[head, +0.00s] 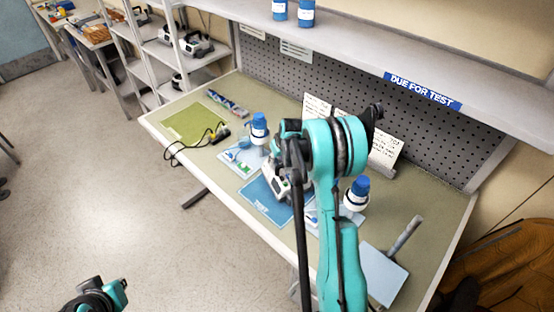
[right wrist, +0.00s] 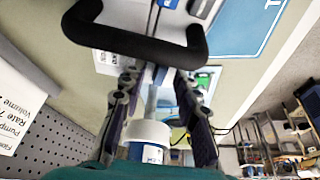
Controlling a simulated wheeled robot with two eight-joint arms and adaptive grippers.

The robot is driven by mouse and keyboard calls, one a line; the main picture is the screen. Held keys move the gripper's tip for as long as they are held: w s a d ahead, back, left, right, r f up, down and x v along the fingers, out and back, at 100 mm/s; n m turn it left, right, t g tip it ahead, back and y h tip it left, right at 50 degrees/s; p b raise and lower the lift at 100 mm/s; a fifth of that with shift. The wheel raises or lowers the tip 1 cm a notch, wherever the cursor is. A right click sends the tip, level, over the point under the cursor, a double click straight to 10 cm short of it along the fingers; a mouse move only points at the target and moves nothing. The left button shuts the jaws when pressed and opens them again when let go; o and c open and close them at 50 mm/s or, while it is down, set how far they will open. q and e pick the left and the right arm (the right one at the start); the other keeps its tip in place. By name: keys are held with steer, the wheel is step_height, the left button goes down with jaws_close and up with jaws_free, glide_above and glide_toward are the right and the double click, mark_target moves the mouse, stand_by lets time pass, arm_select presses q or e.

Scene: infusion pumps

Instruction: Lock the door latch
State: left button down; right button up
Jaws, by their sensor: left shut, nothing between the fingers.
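The infusion pump (head: 282,187) sits on the blue test mat (head: 262,204), largely hidden behind my right arm in the head view. I cannot make out its door latch. In the right wrist view a thick black curved handle (right wrist: 135,42) crosses just beyond my right fingertips; I cannot tell whether they touch it. My right gripper (right wrist: 155,82) has its fingers apart, with nothing clearly held between them. In the head view the right fingers are hidden by the arm. My left gripper (head: 118,288) is shut and empty, low at the left over the floor, away from the bench.
Blue-capped bottles stand on the bench, one left of my right arm (head: 259,128) and one right of it (head: 357,193). A green mat (head: 195,122) with a black cable lies at the left. A grey-blue plate with a post (head: 385,273) stands front right. An overhead shelf (head: 380,60) spans the back.

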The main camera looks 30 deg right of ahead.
jaws_close()
steer(key=shift+m+b, duration=0.3)
steer(key=shift+m, duration=0.2)
steer(key=m+h+b, duration=0.1)
steer(key=m, duration=0.1)
steer(key=shift+a+f+m+b, duration=0.1)
steer(key=shift+m+b, duration=0.25)
steer(key=shift+m, duration=0.05)
steer(key=m+g+h+b, duration=0.1)
steer(key=m, duration=0.2)
steer(key=shift+m+h, duration=0.3)
steer(key=m+b, duration=0.1)
steer(key=m, duration=0.1)
steer(key=m+g+h+b, duration=0.1)
steer(key=m, duration=0.2)
steer(key=shift+w+a+g, duration=0.1)
steer(key=shift+w+g, duration=0.05)
steer(key=shift+g, duration=0.15)
steer(key=m+g, duration=0.1)
steer(key=m, duration=0.4)
steer(key=shift+g+h+b, duration=0.3)
steer(key=shift+g+b, duration=0.05)
steer(key=shift+g, duration=0.05)
steer(key=shift+m, duration=0.4)
